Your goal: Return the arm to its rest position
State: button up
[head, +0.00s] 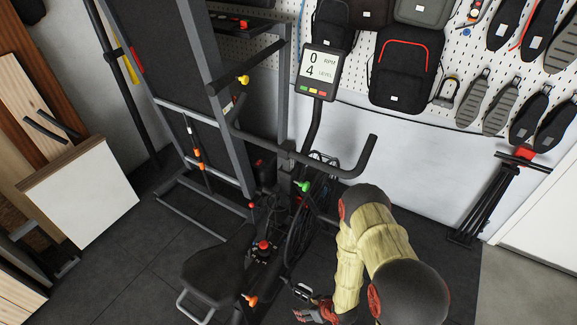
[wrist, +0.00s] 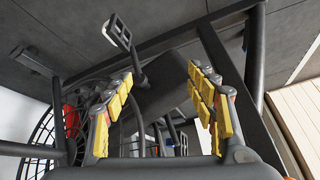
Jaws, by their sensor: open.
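My arm (head: 367,240), with pale yellow and dark segments, reaches down in front of the exercise bike in the head view. My gripper (head: 312,312) is low in that view, close to the bike's pedal (head: 302,291) and partly cut by the bottom edge. In the wrist view my gripper (wrist: 160,76) has its two yellow-padded fingers spread wide apart, with nothing held between them. A dark padded shape, perhaps the bike seat (wrist: 165,90), shows beyond the fingers.
The exercise bike's display (head: 319,67) and handlebar (head: 350,165) rise left of my arm. Its seat (head: 218,272) is further left. A pegboard (head: 460,60) with bags and shoes hangs behind. A folded black stand (head: 482,200) leans right. Floor at left (head: 125,255) is clear.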

jog(key=d+r+m+g+h, duration=0.25)
jog(key=d+r, duration=0.35)
jog(key=r, duration=0.5)
jog(key=d+r+m+g+h, duration=0.1)
jog(key=d+r+g+h, duration=0.15)
jog(key=d+r, duration=0.65)
jog(key=s+a+r+m+t, duration=0.1)
jog(key=s+r, duration=0.3)
jog(key=r, duration=1)
jog(key=s+a+r+m+t, duration=0.1)
jog(key=s+r+t, duration=0.2)
jog(key=r, duration=1.2)
jog(key=s+a+r+m+t, duration=0.1)
jog(key=s+r, duration=0.3)
jog(key=r, duration=1.1)
jog(key=shift+s+a+m+t+y, duration=0.15)
jog(key=shift+s+m+t+y, duration=0.25)
jog(key=shift+t, duration=0.4)
